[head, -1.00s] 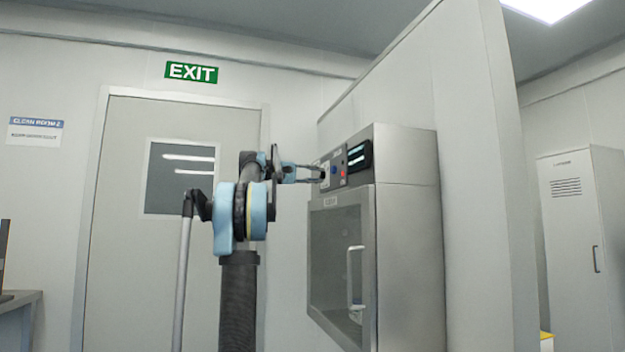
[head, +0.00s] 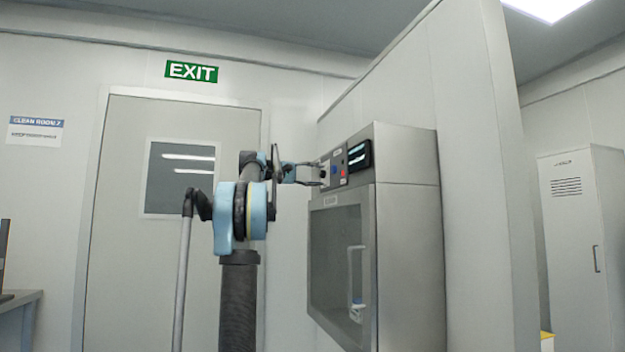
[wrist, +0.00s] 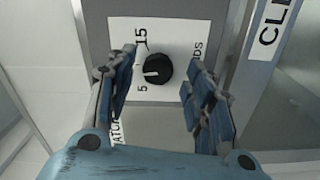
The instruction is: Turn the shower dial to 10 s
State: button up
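The shower dial (wrist: 158,68) is a round black knob with a white pointer line, on a white label plate (wrist: 180,38) in the wrist view. The label reads sideways, with 5 and 15 visible. A 10 mark is not visible; the left finger covers part of that side. My gripper (wrist: 162,60) is open, one finger on each side of the dial, with gaps to it. In the head view my gripper (head: 316,174) is at the panel's left edge and the dial is hard to make out.
The panel tops a steel cabinet (head: 408,240) with a glass door and handle. A blue button (head: 333,170), a red button (head: 341,172) and a dark display (head: 358,155) sit beside the gripper. A partition wall (head: 470,150) stands right of the cabinet.

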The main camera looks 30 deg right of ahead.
jog(key=v, duration=1.2)
jog(key=shift+w, duration=0.15)
jog(key=shift+a, duration=0.1)
jog(key=w+a+n, duration=0.1)
jog(key=a+n, duration=0.4)
jog(key=n, duration=0.1)
jog(key=x, duration=1.7)
jog(key=shift+d, duration=0.2)
jog(key=c, duration=1.1)
